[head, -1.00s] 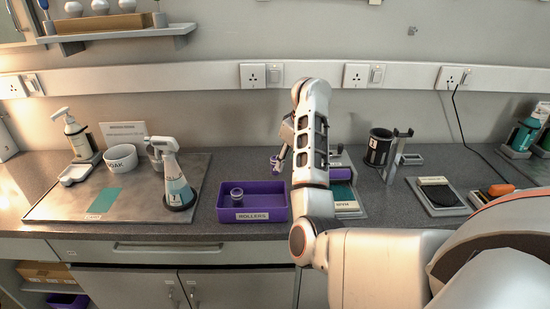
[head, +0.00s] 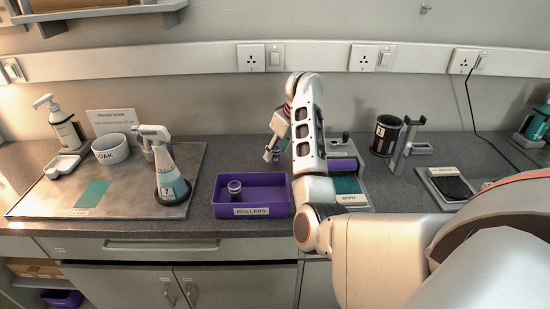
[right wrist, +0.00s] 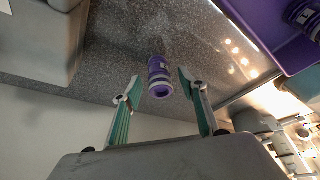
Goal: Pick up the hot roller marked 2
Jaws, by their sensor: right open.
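A purple roller with pale bands (right wrist: 160,76) shows in the right wrist view on the grey counter, between and just beyond my right gripper's fingertips. I cannot read a number on it. My right gripper (right wrist: 158,88) is open, with a green-lined finger on each side of the roller and nothing gripped. In the head view the right gripper (head: 269,156) is behind the roller tray, and the roller there is mostly hidden by it. My left gripper is out of view.
A spray bottle (head: 170,180) stands left of the tray on a grey mat (head: 130,204). A dark cup (head: 385,136) and a metal stand (head: 404,150) are to the right. The wall is close behind the counter.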

